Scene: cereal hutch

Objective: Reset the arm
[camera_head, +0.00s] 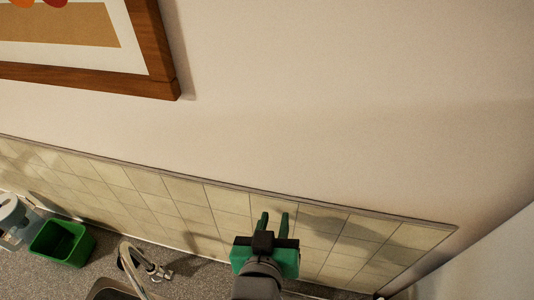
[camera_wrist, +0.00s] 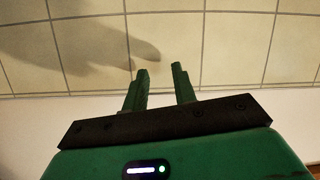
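My gripper (camera_head: 274,218) is green and black and stands raised in front of the tiled backsplash (camera_head: 190,214) in the head view. Its two fingers point up and are apart, with nothing between them. In the wrist view, the two green fingers of my gripper (camera_wrist: 160,72) also show a gap with no object in it. Behind them are the beige tiles (camera_wrist: 235,50), with a dark shadow on the left.
A green container (camera_head: 62,243) stands on the speckled counter (camera_head: 190,276) at the lower left, beside a pale appliance (camera_head: 12,215). A faucet (camera_head: 140,268) rises over a sink (camera_head: 108,290). A framed picture (camera_head: 160,75) hangs on the wall. The wall above my gripper is bare.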

